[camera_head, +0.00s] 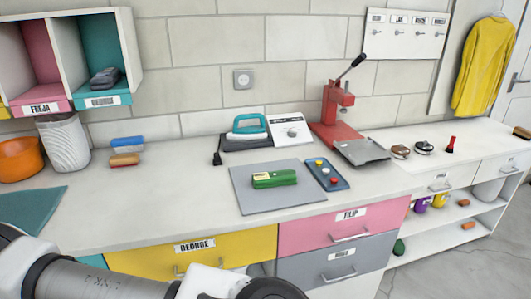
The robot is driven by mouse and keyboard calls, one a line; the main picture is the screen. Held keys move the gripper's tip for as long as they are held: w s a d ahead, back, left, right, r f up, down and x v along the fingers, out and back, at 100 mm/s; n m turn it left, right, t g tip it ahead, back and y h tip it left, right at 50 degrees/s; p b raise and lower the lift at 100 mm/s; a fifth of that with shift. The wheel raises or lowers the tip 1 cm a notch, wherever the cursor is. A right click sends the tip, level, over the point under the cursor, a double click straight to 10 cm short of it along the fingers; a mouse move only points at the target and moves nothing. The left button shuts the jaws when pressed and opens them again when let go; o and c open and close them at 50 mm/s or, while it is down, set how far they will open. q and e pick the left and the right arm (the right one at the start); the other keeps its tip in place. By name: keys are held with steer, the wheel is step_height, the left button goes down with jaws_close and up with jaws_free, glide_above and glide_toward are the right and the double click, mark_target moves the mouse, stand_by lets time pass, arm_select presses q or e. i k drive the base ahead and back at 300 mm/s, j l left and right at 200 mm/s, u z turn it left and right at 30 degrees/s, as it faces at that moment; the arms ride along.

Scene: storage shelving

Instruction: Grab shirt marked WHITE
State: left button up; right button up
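No shirt with a readable WHITE mark shows. A yellow garment (484,67) hangs on a hanger at the far upper right, beside the door, and I see no readable label on it. My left arm comes in along the bottom left edge, in front of the drawers. Its fingers are not in the picture. My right gripper is not in view.
The white countertop (190,185) holds a green object (274,179) on a grey mat, a blue tray (327,174), an iron (248,127) and a red press (337,112). Labelled drawers (195,250) are below. Grey floor (450,275) lies clear at lower right.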

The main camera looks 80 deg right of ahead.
mark_target(284, 177)
steer(key=z, duration=2.7)
